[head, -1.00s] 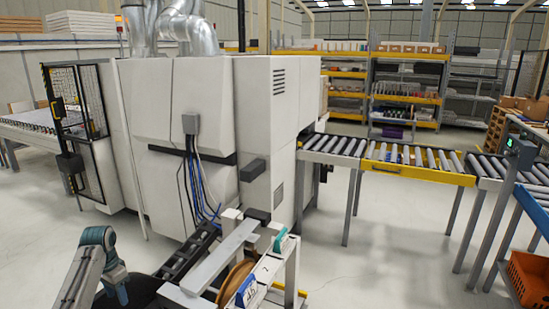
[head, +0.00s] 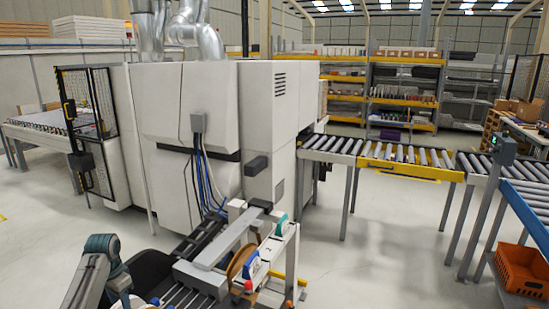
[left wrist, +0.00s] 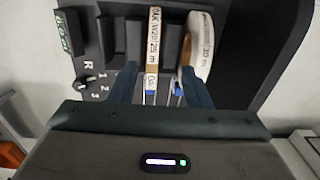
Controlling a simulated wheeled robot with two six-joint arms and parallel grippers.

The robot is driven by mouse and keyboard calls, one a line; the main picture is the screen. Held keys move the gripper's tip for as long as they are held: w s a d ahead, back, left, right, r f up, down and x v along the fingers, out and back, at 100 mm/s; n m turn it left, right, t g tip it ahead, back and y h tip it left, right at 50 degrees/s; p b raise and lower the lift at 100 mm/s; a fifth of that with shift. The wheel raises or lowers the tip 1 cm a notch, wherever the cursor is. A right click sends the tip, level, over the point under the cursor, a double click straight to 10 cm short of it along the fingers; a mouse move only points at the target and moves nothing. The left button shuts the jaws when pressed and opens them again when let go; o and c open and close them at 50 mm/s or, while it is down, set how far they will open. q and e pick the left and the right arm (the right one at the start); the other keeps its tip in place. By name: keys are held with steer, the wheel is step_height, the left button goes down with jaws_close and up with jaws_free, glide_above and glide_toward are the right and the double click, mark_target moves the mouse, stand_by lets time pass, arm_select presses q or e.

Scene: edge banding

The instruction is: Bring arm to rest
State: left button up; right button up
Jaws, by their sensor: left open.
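My left arm (head: 97,268) comes in at the lower left of the head view; its gripper does not show there. In the left wrist view my left gripper (left wrist: 160,92) is open, its two dark blue fingers apart. Beyond the fingers, a roll labelled OAK (left wrist: 153,45) stands on edge in a dark holder (left wrist: 120,10), in line with the gap. A white roll (left wrist: 198,50) marked 20 m stands beside it, near the right finger. Whether the fingers touch either roll I cannot tell. My right gripper is not in view.
The large white edge banding machine (head: 190,110) fills the middle of the head view, with a brown band roll (head: 242,256) at its front. A roller conveyor (head: 400,155) runs to the right. An orange crate (head: 522,270) stands at lower right. Floor (head: 390,265) between is clear.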

arm_select(q)
steer(key=s+d+f+t+y, duration=0.1)
steer(key=s+d+f, duration=0.55)
steer(key=s, duration=0.25)
steer(key=s+d+f+t, duration=0.1)
steer(key=s+d+f, duration=0.5)
steer(key=s, duration=0.4)
steer(key=s+d+r+n+t, duration=0.15)
steer(key=s+d+r, duration=0.25)
steer(key=s, duration=0.6)
steer(key=s+d+r+n, duration=0.2)
steer(key=s+d+r, duration=0.15)
steer(key=s, duration=0.55)
step_height(320, 180, down, 36)
steer(key=a+r+g+b, duration=0.1)
steer(key=a+b, duration=0.1)
steer(key=b, duration=0.5)
steer(key=s+f+b, duration=0.3)
steer(key=s+f, duration=0.6)
steer(key=f, duration=0.4)
steer(key=s+a+f+g+b, duration=0.1)
steer(key=s+f+b, duration=0.2)
steer(key=s+f, duration=0.7)
step_height(320, 180, down, 5)
steer(key=shift+s+a+r, duration=0.15)
steer(key=shift+a+r, duration=0.05)
steer(key=shift+a, duration=0.05)
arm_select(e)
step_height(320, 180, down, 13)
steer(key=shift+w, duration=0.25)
